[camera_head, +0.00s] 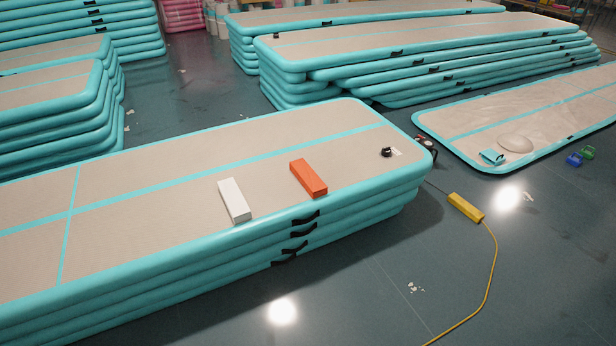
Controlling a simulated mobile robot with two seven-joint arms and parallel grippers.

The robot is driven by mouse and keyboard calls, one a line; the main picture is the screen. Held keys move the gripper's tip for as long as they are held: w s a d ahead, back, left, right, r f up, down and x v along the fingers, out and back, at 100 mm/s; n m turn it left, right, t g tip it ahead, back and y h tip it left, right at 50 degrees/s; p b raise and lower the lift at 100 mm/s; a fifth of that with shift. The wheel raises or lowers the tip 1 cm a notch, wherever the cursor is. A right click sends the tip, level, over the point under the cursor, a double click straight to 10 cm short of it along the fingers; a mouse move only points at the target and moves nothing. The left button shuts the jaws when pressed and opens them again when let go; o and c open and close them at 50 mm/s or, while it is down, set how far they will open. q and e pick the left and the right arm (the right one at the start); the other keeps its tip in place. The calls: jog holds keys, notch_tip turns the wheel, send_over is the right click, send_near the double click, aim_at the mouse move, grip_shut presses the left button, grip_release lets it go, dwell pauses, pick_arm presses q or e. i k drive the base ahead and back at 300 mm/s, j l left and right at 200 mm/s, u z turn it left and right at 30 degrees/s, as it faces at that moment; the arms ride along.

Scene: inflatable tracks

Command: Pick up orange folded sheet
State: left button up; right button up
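An orange block-shaped piece (309,178), which matches the orange folded sheet, lies flat on top of the nearest stack of inflatable tracks (130,190). It sits near the front edge, right of the stack's middle. A similar white block (234,201) lies to its left, apart from it. Nothing covers the orange piece. Neither of my grippers shows in the head view.
A small black object (386,152) sits at the right end of the near stack. A yellow box (466,207) with a yellow cable lies on the floor to the right. Other track stacks stand behind. The floor in front is mostly clear.

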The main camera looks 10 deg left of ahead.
aim_at(316, 187)
jog(key=i+j, duration=0.1)
jog(key=i, duration=0.75)
jog(key=i+j, duration=0.1)
jog(key=i, duration=0.75)
jog(key=i+j, duration=0.1)
jog(key=i, duration=0.75)
